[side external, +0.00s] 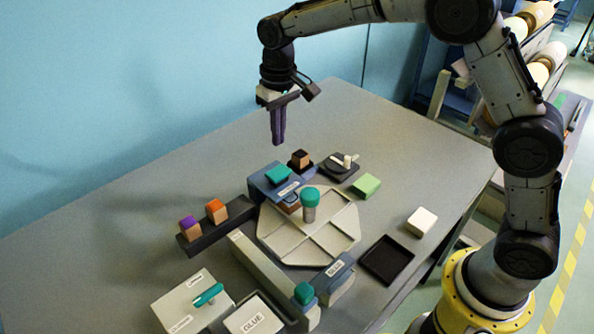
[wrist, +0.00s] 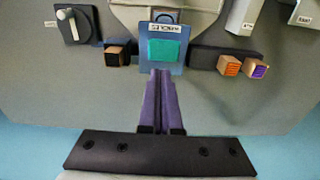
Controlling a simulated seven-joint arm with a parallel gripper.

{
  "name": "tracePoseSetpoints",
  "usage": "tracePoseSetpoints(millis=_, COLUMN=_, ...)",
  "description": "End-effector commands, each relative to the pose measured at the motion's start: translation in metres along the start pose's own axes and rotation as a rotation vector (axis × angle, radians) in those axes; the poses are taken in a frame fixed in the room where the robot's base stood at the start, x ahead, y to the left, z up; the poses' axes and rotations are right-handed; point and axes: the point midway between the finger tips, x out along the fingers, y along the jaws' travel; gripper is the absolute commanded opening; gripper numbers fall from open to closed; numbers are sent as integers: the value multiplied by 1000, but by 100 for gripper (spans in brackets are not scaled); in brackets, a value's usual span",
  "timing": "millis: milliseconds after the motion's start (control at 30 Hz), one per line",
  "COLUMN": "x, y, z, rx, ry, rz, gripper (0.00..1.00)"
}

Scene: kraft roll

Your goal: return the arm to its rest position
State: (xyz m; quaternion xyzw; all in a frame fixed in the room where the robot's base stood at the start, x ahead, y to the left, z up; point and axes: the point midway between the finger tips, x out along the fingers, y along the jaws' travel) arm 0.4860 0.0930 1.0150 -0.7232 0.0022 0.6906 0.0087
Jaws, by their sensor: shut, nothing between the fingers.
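My gripper (side external: 278,140) hangs from my raised arm above the far part of the grey table, with its purple fingers pointing down. It is shut and empty, and the fingers touch nothing that I can see. In the wrist view the two fingers (wrist: 158,75) lie side by side. Just beyond their tips there shows a blue block with a teal top (wrist: 164,50). In the side view that blue block (side external: 268,190) stands below and in front of my gripper.
An octagonal divided tray (side external: 335,250) with a teal knob (side external: 310,195) fills the table's middle. Around it are a dark rack (side external: 235,226) with orange and purple-topped blocks, a dial (side external: 340,168), a green block (side external: 366,186), a white block (side external: 422,221), a black tray (side external: 388,260) and a glue box (side external: 252,318).

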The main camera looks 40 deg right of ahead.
Motion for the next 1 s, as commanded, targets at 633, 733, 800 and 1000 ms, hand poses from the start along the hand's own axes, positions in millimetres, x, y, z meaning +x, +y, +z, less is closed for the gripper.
tracePoseSetpoints(millis=633, x=-168, y=79, z=185, rx=74, ry=376, rz=-33, gripper=0)
tracePoseSetpoints(millis=733, x=-164, y=87, z=224, rx=71, ry=419, rz=-28, gripper=0)
tracePoseSetpoints(millis=800, x=-157, y=91, z=250, rx=66, ry=447, rz=-23, gripper=0)
tracePoseSetpoints(millis=1000, x=-117, y=97, z=305, rx=34, ry=473, rz=-7, gripper=0)
